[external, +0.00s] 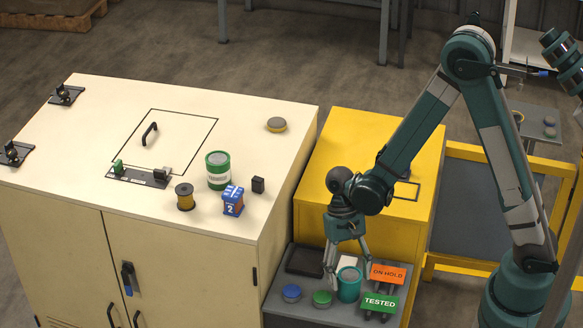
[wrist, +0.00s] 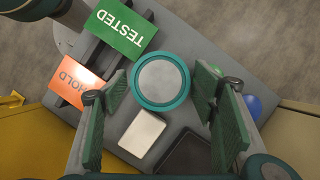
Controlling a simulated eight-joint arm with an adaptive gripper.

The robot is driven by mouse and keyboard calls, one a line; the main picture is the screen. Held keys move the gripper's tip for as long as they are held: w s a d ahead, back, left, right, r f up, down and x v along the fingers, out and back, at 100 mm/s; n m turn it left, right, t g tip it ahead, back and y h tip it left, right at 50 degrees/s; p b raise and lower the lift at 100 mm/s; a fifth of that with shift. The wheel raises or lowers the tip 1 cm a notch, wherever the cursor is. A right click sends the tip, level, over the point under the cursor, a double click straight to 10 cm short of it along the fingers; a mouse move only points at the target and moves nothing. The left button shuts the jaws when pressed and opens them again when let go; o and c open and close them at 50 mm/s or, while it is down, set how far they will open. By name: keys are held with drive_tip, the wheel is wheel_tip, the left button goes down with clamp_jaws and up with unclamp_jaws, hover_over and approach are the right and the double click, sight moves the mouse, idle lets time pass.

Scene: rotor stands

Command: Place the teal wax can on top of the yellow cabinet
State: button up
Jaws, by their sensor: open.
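The teal wax can (external: 349,288) stands upright on the grey tray (external: 285,316) in front of the yellow cabinet. In the wrist view, the can (wrist: 161,82) shows its round grey lid inside a teal rim. My gripper (external: 346,266) points down over the can. In the wrist view, my gripper's (wrist: 161,88) open fingers appear to either side of the can, with gaps between. I cannot tell how far down beside it they reach.
Blue (external: 291,292) and green (external: 322,298) lids lie left of the can. Orange ON HOLD (external: 388,274) and green TESTED (external: 380,302) signs stand at its right. A white block (wrist: 142,133) and dark pad (wrist: 190,155) are close by. The cream cabinet (external: 70,120) stands left.

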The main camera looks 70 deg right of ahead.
drive_tip(key=p+v, duration=0.2)
drive_tip(key=v, duration=0.8)
drive_tip(key=shift+r, duration=0.15)
idle(0.4)
drive_tip(key=s+a+r+n+t+h, duration=0.2)
drive_tip(key=s+r, duration=0.5)
drive_tip(key=r, duration=0.5)
drive_tip(key=s+a+r+n+t+h, duration=0.1)
drive_tip(key=s+a+r+n+t, duration=0.3)
drive_tip(key=s+r+n+t, duration=0.3)
drive_tip(key=shift+s+r+n+t+h, duration=0.35)
drive_tip(key=shift+r+n, duration=0.75)
drive_tip(key=shift+r, duration=1.55)
drive_tip(key=shift+o, duration=0.3)
drive_tip(key=shift+w, duration=0.1)
